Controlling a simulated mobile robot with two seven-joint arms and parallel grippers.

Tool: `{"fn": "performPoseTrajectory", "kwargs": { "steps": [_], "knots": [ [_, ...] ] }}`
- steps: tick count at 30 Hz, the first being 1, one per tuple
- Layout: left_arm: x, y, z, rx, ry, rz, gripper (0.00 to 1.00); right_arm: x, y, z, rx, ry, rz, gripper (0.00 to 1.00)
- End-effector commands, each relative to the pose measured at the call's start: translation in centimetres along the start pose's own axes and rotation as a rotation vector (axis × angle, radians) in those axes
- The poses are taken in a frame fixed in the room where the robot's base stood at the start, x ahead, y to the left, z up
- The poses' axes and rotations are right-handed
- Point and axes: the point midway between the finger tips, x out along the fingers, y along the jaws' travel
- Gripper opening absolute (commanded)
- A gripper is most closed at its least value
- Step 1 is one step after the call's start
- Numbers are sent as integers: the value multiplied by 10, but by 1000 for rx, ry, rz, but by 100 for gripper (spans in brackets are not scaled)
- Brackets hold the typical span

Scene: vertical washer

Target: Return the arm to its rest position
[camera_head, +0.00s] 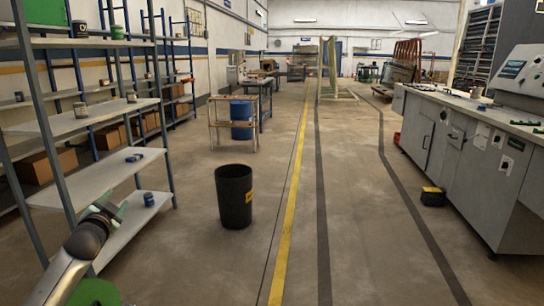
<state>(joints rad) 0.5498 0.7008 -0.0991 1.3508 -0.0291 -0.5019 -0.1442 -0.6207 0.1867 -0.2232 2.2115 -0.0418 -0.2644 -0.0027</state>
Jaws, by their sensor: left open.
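My left arm comes in from the lower left corner, with its left gripper (109,211) in front of the metal shelf rack (95,182). The gripper is open, and I see nothing between its fingers. It appears near the lower shelves; I cannot tell whether it touches them. My right arm and gripper are outside the view.
A grey machine cabinet (470,150) lines the right side. A small black and yellow box (433,197) lies near it. The middle floor is clear.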

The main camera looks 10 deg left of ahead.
Motion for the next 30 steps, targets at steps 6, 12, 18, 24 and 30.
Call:
{"fn": "performPoseTrajectory", "kwargs": {
  "steps": [6, 12, 18, 24, 30],
  "knots": [
    [-16, 29, -45, -136, 244, 32, 50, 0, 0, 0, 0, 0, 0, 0],
    [-64, 134, -34, -159, 254, 197, 50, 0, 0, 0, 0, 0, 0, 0],
    [-155, 246, -21, -241, 248, 397, 50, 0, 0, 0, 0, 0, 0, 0],
    [-267, 317, -15, -380, 212, 564, 50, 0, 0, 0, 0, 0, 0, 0],
    [-349, 338, -17, -512, 158, 650, 50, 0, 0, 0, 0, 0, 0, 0]
  ]
}}
